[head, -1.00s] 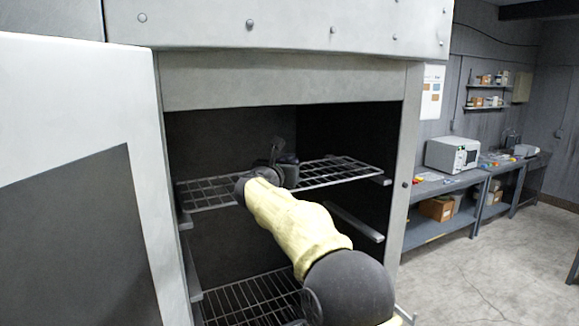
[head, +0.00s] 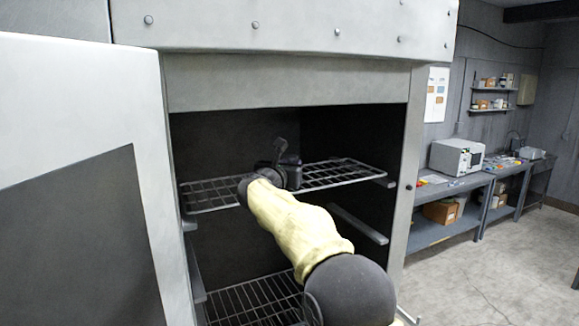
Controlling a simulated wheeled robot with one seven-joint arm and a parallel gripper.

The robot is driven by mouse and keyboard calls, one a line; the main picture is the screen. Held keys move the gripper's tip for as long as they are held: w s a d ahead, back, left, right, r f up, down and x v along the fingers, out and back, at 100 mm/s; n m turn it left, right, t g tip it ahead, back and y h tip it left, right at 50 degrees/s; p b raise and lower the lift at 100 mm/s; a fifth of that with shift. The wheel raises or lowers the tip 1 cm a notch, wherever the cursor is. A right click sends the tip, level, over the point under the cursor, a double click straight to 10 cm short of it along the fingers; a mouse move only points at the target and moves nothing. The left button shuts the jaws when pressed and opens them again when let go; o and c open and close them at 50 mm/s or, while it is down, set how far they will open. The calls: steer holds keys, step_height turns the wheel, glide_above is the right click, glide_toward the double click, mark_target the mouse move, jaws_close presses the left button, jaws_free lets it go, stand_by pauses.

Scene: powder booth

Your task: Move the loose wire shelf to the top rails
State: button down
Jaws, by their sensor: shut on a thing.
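The loose wire shelf (head: 335,174) is inside the open oven cabinet, roughly level, at the height of the upper rails. The right top rail (head: 385,182) shows at the shelf's right end, and the left top rail (head: 189,223) shows just below its left end. I cannot tell whether the shelf touches the rails. My gripper (head: 281,174) is at the middle of the shelf and shut on it. My wrist and arm hide part of the shelf's front edge, and the fingertips are not clearly seen.
A second wire shelf (head: 250,303) lies low in the cabinet. An empty middle rail (head: 358,224) is on the right wall. The open door (head: 75,190) stands at the left. A workbench (head: 455,192) with a white box-shaped device (head: 457,157) is at the right, with clear floor before it.

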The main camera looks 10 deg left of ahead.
steer(key=shift+f+b, duration=0.4)
steer(key=c, duration=1.1)
jaws_free()
steer(key=shift+f, duration=0.15)
steer(key=shift+s+a+f+b, duration=0.1)
steer(key=shift+s+b, duration=0.3)
steer(key=shift+b, duration=0.05)
steer(key=s+a+b, duration=0.1)
steer(key=s+b, duration=0.2)
steer(key=s, duration=0.2)
steer(key=s+a+b, duration=0.1)
steer(key=s+b, duration=0.2)
steer(key=s, duration=0.3)
steer(key=s+a+b, duration=0.1)
steer(key=s+b, duration=0.2)
steer(key=s, duration=0.2)
steer(key=shift+s+r, duration=0.2)
